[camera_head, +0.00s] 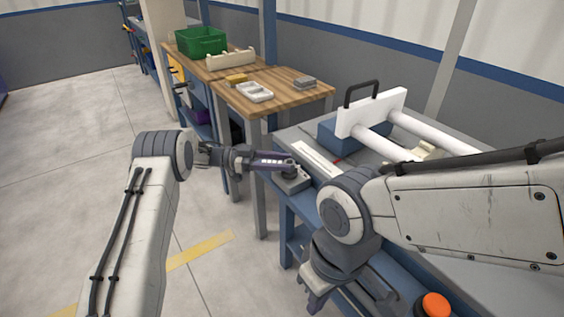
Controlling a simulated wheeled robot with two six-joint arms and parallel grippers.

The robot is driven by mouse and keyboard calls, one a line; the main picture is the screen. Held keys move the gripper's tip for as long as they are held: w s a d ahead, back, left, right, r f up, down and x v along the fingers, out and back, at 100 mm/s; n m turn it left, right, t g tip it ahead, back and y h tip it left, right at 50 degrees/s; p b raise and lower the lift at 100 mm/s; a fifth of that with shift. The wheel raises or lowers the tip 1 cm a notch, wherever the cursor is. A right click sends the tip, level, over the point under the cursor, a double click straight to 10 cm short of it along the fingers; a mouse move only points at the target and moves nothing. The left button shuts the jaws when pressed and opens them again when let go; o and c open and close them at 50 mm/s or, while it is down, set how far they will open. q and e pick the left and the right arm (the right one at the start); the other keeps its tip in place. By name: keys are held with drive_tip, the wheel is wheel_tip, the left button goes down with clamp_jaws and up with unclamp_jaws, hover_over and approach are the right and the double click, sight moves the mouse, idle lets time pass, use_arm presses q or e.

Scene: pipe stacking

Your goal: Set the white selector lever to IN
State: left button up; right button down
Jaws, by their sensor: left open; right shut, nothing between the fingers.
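I cannot make out a white selector lever in this view. A small grey box (293,184) with a dark round top sits at the near left edge of the grey bench. My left gripper (286,163) is open, with its fingertips at or just above this box, covering part of it. I cannot tell whether they touch. My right gripper (316,303) points down beside the bench's front, low in the picture, shut and empty. My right arm hides much of the bench.
An orange button (436,305) is at lower right.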

use_arm(q)
drive_tip(key=a, duration=1)
drive_tip(key=shift+w, duration=0.45)
